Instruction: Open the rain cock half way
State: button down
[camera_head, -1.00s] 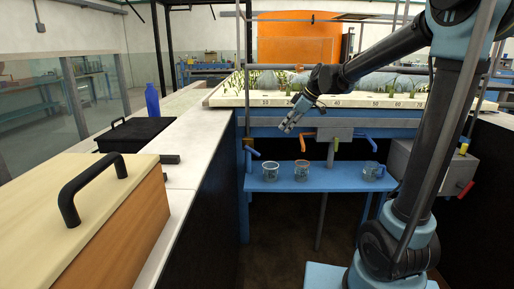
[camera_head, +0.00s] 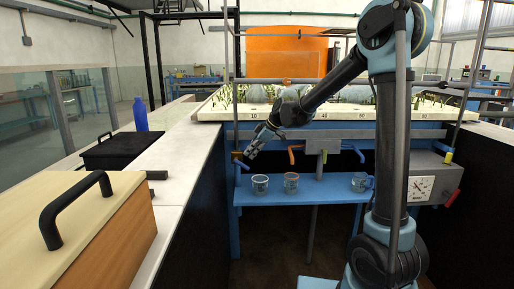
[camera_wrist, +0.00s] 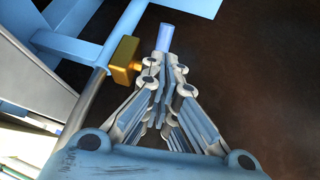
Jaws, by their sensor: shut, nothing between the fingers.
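A brass cock body (camera_wrist: 124,60) sits on a grey upright pipe in the wrist view. A blue lever (camera_wrist: 165,38) shows just beyond my fingertips. In the head view this brass cock (camera_head: 237,155) is at the left post of the blue bench. My gripper (camera_head: 248,156) points down at it, shut and empty. The fingertips also show in the wrist view (camera_wrist: 165,64), close to the lever; I cannot tell whether they touch it. An orange lever (camera_head: 293,152) and another blue lever (camera_head: 355,150) hang farther right. No label shows which is the rain cock.
A blue shelf (camera_head: 325,190) below holds glass mugs, one being this mug (camera_head: 260,185). A grey box (camera_head: 425,175) with a dial and red handle stands right. A pale counter (camera_head: 185,150) with a black case (camera_head: 117,152) runs along the left.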

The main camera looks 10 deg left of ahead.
aim_at(246, 167)
jog(key=shift+x, duration=2.15)
jog(key=shift+s, duration=0.1)
